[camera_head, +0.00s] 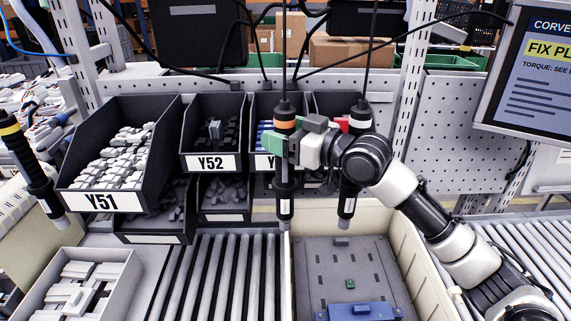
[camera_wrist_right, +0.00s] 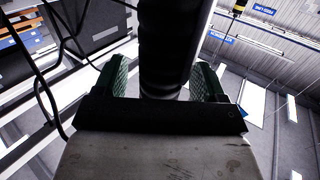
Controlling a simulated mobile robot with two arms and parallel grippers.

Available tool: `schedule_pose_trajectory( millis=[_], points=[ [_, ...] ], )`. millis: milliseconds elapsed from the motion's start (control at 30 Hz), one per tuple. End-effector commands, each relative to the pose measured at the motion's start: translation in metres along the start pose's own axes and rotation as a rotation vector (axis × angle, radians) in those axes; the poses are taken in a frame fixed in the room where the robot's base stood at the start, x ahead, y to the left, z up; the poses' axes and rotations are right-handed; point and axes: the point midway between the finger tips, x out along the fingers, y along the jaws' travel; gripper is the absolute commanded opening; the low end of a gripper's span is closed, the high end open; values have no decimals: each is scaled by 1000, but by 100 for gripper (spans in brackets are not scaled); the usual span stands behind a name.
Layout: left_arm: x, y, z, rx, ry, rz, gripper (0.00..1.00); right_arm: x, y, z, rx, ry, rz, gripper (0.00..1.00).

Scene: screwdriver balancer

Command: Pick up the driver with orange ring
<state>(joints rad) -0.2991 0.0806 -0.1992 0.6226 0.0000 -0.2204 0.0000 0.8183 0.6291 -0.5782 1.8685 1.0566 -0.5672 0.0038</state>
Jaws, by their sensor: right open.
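The driver with the orange ring (camera_head: 285,124) hangs upright from a black cable in the middle of the head view. My right gripper (camera_head: 276,147) reaches it from the right, with its green finger pads at the driver's upper body below the ring. In the right wrist view the dark driver body (camera_wrist_right: 168,45) stands between the two green pads of my right gripper (camera_wrist_right: 165,85). The fingers are apart, with a gap beside the driver on at least the right side. My left gripper is not in view.
A white-ringed driver (camera_head: 348,190) hangs just right, behind my right arm. A yellow-ringed driver (camera_head: 30,165) hangs at far left. Parts bins, including Y51 (camera_head: 90,202), stand behind. Below are a roller conveyor (camera_head: 205,280) and a beige tote (camera_head: 400,245). A monitor (camera_head: 530,70) is upper right.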

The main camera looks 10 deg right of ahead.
Motion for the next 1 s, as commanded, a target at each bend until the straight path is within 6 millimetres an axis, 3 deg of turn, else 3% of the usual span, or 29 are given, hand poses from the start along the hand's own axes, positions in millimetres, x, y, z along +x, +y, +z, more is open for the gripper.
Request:
schedule_pose_trajectory(
  millis=[100,367,833,1000],
  points=[
    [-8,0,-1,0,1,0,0,12,0,-2,-1,2,-1,72],
    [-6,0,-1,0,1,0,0,14,0,0,-2,1,0,72],
    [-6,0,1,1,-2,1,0,14,0,0,-2,1,0,0],
    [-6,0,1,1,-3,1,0,14,0,-2,-3,4,0,0]
  ],
)
